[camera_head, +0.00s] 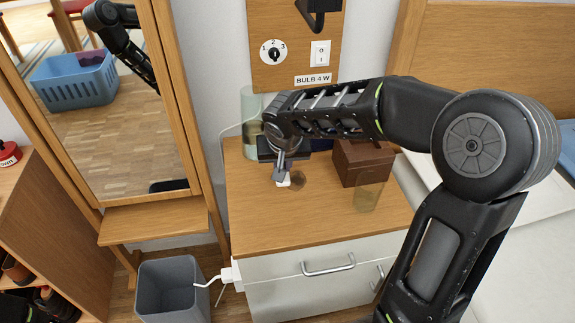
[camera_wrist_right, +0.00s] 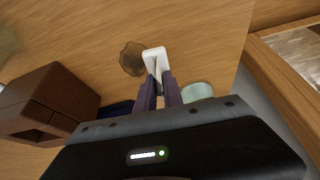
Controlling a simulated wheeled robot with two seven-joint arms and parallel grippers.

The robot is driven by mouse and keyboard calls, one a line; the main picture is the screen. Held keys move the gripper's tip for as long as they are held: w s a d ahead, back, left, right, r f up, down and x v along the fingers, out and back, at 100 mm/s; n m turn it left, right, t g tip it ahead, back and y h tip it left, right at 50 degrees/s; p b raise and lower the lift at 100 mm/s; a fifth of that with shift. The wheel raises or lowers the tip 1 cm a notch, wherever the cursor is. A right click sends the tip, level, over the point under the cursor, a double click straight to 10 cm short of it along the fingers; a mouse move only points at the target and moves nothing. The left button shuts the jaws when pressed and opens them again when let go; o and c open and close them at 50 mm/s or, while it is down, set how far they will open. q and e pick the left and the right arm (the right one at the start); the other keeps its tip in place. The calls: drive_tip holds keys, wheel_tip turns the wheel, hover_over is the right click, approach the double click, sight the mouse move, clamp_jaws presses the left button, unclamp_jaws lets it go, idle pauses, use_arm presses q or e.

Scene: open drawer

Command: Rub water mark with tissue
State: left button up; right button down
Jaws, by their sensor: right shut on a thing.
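The water mark (camera_head: 298,180) is a dark brownish round stain on the wooden top of the drawer cabinet (camera_head: 335,220). It also shows in the right wrist view (camera_wrist_right: 132,58). My right gripper (camera_head: 283,176) is shut on a small white folded tissue (camera_wrist_right: 154,56), and its fingers (camera_wrist_right: 160,85) point down at the cabinet top. The tissue is right beside the mark, at its left edge in the head view. I cannot tell whether it touches the wood. My left gripper is not in view.
A brown box (camera_head: 362,160) and a clear glass (camera_head: 368,196) stand right of the gripper. A tall greenish glass vessel (camera_head: 250,105) stands behind it. A grey bin (camera_head: 172,288) and a mirror (camera_head: 118,75) are at left. The cabinet top's front is clear.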

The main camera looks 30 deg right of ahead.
drive_tip(key=shift+s+a+f, duration=0.1)
drive_tip(key=shift+f, duration=0.1)
drive_tip(key=shift+r, duration=0.1)
drive_tip(key=shift+s+d+r, duration=0.1)
drive_tip(key=shift+s+d, duration=0.2)
drive_tip(key=shift+d, duration=0.65)
drive_tip(key=shift+s+d+r, duration=0.1)
drive_tip(key=shift+s+d, duration=0.15)
drive_tip(key=shift+d, duration=0.65)
drive_tip(key=shift+s+d+f+p, duration=0.1)
drive_tip(key=shift+s+d+p, duration=0.15)
drive_tip(key=shift+d, duration=0.65)
drive_tip(key=shift+s+d+f+p, duration=0.1)
drive_tip(key=shift+s+d, duration=0.25)
drive_tip(key=shift+d, duration=0.5)
drive_tip(key=shift+s, duration=0.1)
